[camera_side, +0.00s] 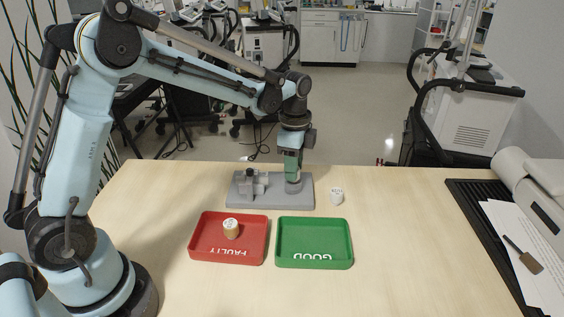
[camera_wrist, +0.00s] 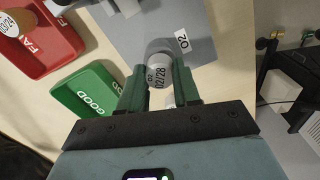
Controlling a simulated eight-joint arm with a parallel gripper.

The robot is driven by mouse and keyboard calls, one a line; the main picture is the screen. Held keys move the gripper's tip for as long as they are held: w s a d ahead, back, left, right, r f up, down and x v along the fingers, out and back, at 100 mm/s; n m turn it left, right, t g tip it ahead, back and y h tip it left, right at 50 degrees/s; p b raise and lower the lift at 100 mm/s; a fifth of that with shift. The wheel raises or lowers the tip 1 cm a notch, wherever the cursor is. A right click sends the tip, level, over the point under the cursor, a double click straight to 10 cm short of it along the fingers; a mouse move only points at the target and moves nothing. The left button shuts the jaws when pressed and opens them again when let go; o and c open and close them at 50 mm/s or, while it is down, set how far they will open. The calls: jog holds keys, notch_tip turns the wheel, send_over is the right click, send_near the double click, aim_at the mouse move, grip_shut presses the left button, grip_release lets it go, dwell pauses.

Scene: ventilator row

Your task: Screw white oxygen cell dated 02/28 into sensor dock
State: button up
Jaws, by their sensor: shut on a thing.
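My gripper (camera_wrist: 158,85) has green fingers shut on a white oxygen cell (camera_wrist: 158,70) whose label reads O2 and 02/28. In the side view, my gripper (camera_side: 293,172) points down over the round sensor dock (camera_side: 293,187) at the right of a grey base plate (camera_side: 268,203). The plate also shows in the wrist view with an O2 label (camera_wrist: 182,40). The held cell is at the dock's mouth; the fingers and cell hide the dock, so I cannot tell whether its thread is engaged.
The red FAULTY tray (camera_side: 205,249) holds an orange-brown cell with a white top (camera_side: 231,228). The green GOOD tray (camera_side: 315,263) is empty. A grey fixture (camera_side: 250,185) stands on the plate's left.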

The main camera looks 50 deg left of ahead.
jog(key=m, duration=0.6)
dwell(0.5)
jog(key=o, duration=0.9)
jog(key=shift+o, duration=0.2)
jog(key=n, duration=0.9)
